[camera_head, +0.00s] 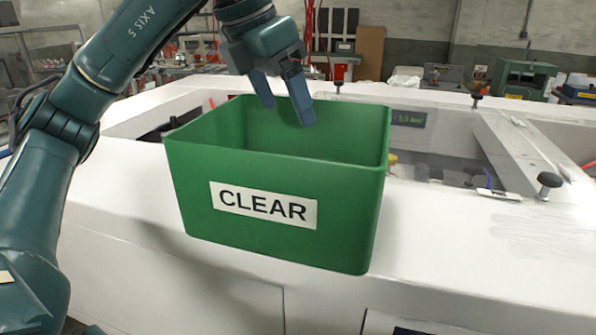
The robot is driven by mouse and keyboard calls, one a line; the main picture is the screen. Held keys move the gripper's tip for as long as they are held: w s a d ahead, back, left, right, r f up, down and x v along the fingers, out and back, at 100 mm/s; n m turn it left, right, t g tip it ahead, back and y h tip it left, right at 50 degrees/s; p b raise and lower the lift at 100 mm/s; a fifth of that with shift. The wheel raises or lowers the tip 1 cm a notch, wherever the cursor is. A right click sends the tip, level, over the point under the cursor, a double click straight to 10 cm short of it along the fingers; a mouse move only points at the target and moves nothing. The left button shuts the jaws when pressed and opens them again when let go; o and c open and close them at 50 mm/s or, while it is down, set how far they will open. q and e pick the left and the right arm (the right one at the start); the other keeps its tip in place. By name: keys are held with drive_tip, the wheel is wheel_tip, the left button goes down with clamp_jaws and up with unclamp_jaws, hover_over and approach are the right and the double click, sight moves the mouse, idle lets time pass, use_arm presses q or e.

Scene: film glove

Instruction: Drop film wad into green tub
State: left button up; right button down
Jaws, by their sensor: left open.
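The green tub (345,205) stands upright on the white machine top, with a white label reading CLEAR on its front wall. My left gripper (287,112) is above the tub's opening, pointing down, its blue-grey fingers apart and nothing seen between them. The fingertips reach to about the height of the tub's rim in the picture. The tub's floor is hidden behind its front wall, so I cannot see what lies inside. No film wad shows in view. My right gripper is not in view.
The white machine top (470,245) is clear to the right of the tub. Black knobs (549,181) stick up from it at the right. Recessed openings lie behind the tub. A workshop with shelves and machines (525,78) fills the background.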

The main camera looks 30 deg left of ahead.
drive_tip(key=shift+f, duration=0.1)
use_arm(q)
drive_tip(key=p+v, duration=0.2)
drive_tip(key=v, duration=1.1)
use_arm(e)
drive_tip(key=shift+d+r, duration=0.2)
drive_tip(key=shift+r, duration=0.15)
